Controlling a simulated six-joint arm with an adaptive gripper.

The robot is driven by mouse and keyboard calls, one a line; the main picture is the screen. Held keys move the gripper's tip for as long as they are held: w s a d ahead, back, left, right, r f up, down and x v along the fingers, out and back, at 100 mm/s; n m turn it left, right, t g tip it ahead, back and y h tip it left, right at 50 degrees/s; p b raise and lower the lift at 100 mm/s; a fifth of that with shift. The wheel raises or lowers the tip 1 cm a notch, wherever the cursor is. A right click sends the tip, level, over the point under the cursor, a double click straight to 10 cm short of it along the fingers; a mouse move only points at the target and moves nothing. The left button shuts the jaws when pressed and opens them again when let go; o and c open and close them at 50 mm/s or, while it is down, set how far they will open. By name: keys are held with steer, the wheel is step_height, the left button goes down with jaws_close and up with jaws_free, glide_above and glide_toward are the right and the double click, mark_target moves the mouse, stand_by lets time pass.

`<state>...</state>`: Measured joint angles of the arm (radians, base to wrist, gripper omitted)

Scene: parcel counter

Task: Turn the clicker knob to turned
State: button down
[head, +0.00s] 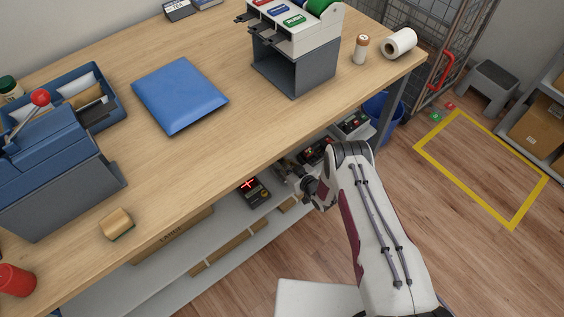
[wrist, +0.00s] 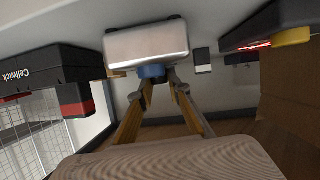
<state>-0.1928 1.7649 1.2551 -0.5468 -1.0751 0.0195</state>
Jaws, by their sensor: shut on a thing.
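The clicker is a silvery box (wrist: 147,45) at the top middle of the wrist view, which shows the scene upside down. A blue knob (wrist: 152,72) projects from it, and I take this for the clicker knob. My gripper (wrist: 157,80) has its two fingers closed in on the knob, one on each side. How far the knob is turned cannot be told. In the head view my gripper (head: 287,169) reaches under the counter's front edge at the shelf, and the knob is hidden there.
On the lower shelf (head: 190,262) are a black device with a red display (head: 253,189) and other dark devices (head: 316,151). The wooden counter (head: 190,155) overhangs my gripper.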

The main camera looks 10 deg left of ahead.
steer(key=shift+s+a+m+t+h, duration=0.1)
steer(key=shift+m+t+h, duration=0.7)
steer(key=shift+m+h, duration=0.25)
steer(key=c, duration=2.2)
jaws_free()
steer(key=shift+o, duration=0.2)
steer(key=shift+s, duration=0.15)
steer(key=v, duration=1.1)
steer(key=shift+s+d+r, duration=0.2)
steer(key=shift+s+r, duration=0.05)
